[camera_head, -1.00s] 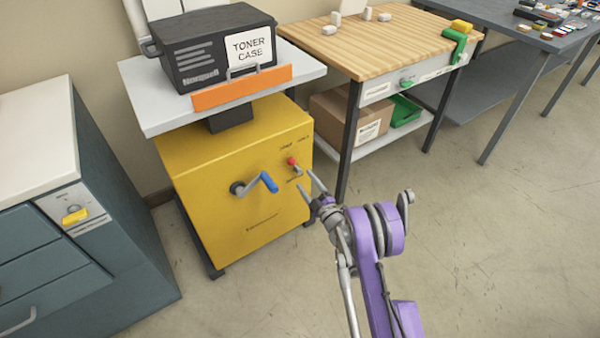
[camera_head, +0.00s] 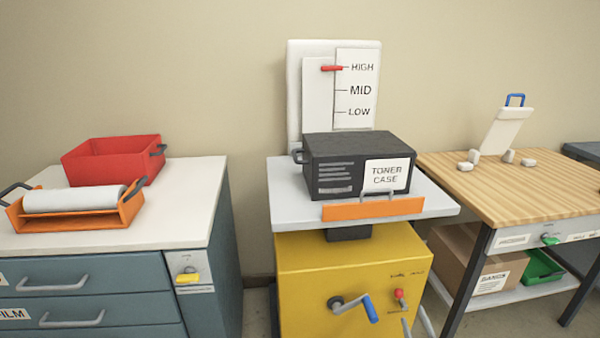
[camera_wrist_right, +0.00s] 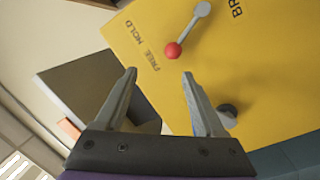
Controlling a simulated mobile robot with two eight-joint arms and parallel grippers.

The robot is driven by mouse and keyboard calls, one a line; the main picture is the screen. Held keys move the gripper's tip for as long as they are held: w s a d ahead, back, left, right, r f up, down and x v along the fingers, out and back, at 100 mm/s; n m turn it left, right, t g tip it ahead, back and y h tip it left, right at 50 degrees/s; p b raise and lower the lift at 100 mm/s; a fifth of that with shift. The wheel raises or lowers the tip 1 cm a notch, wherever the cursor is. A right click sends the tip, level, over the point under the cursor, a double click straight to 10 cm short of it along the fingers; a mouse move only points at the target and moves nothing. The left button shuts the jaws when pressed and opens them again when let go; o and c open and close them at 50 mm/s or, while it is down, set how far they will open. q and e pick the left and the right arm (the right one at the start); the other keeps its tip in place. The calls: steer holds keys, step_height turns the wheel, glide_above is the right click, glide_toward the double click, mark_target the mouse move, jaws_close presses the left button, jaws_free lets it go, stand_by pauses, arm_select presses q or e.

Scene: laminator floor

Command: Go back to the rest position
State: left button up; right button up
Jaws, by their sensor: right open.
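My right gripper (camera_head: 416,325) shows only as two grey fingertips at the bottom edge of the head view, in front of the yellow lift cabinet (camera_head: 345,266). In the right wrist view the gripper (camera_wrist_right: 159,75) is open, with nothing between its fingers. The lever's red knob (camera_wrist_right: 172,50) is just beyond the fingertips, by the words FREE and HOLD. The knob also shows in the head view (camera_head: 399,294). A blue-handled crank (camera_head: 370,309) is left of it. My left gripper is not in view.
A black toner case (camera_head: 340,150) stands on the lift's grey platform (camera_head: 295,209) with an orange front lip. The wall gauge's red pointer (camera_head: 331,68) is at HIGH. A drawer cabinet (camera_head: 200,222) stands left, a wooden-topped bench (camera_head: 520,190) right.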

steer(key=s+a+r+m+g+h, duration=0.3)
steer(key=s+a+r+m+g, duration=0.4)
steer(key=r, duration=0.4)
steer(key=s+a+f+m+g+y+p, duration=0.15)
steer(key=s+a+g, duration=0.35)
steer(key=s, duration=1.1)
steer(key=s+a+f+m+g+y+b, duration=0.1)
steer(key=s+a+g+y, duration=0.15)
steer(key=s+a, duration=0.9)
arm_select(q)
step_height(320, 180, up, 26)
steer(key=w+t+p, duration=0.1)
steer(key=p, duration=2.1)
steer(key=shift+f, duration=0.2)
arm_select(e)
steer(key=s+d+r, duration=0.1)
steer(key=d+r, duration=0.1)
steer(key=r, duration=1)
steer(key=d+r+t, duration=0.1)
steer(key=d+r, duration=0.1)
steer(key=r, duration=1)
steer(key=shift+s+r, duration=0.35)
steer(key=shift+s, duration=0.05)
steer(key=shift+s+a+t, duration=0.1)
steer(key=shift+s+t, duration=0.05)
steer(key=shift+t, duration=0.1)
